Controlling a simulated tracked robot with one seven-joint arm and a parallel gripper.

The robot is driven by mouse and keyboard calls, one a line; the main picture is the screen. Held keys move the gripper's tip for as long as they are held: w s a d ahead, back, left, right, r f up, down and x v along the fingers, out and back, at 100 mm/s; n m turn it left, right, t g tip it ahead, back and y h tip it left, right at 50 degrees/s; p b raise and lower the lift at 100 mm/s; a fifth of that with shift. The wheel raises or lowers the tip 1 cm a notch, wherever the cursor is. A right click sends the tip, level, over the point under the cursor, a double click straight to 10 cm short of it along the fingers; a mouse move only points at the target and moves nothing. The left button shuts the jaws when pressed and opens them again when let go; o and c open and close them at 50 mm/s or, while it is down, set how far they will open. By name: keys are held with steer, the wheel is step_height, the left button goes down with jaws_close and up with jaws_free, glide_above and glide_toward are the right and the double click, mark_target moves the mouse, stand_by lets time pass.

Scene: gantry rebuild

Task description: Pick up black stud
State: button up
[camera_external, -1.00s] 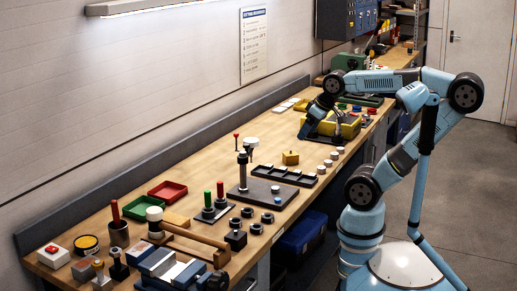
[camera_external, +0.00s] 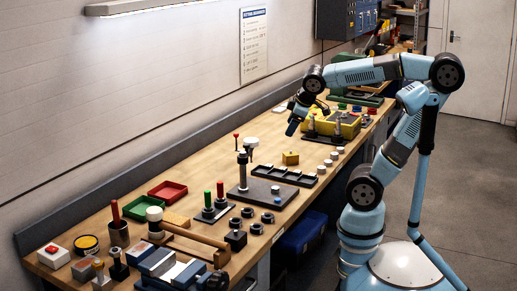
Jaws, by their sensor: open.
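My gripper (camera_external: 291,128) hangs from the arm over the far part of the bench, just left of the yellow box (camera_external: 318,114). Its jaws point down and are open, and I see nothing held between them. A dark plate (camera_external: 325,139) in front of the yellow box carries upright dark studs, one at its left (camera_external: 312,126) and a greyer one at its right (camera_external: 338,130). They are small here, and I cannot tell for certain which is the black stud. The gripper is apart from them, to their left.
Several pale round pieces line the right edge. A tall post stands on a dark base plate (camera_external: 263,202). The bench left of the gripper is fairly clear.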

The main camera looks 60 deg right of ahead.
steer(key=w+a+n+t+h, duration=0.1)
steer(key=w+a+n+t, duration=0.3)
steer(key=w+a+n, duration=1.45)
steer(key=n+t+y, duration=0.2)
steer(key=n+y, duration=0.7)
steer(key=n, duration=1)
glide_toward(112, 251)
steer(key=shift+s+d+f, duration=0.2)
steer(key=shift+s+d, duration=0.7)
steer(key=shift+d, duration=0.15)
steer(key=shift+w+a+f, duration=0.1)
steer(key=shift+a, duration=0.15)
steer(key=shift+w+r+x, duration=0.1)
steer(key=shift+r+x, duration=0.05)
steer(key=shift+x, duration=2.05)
steer(key=shift+w+r+x, duration=0.1)
steer(key=shift+r+x, duration=0.1)
steer(key=shift+x, duration=2.05)
steer(key=shift+w+r+x, duration=0.1)
steer(key=shift+r+x, duration=0.05)
steer(key=shift+x, duration=2.05)
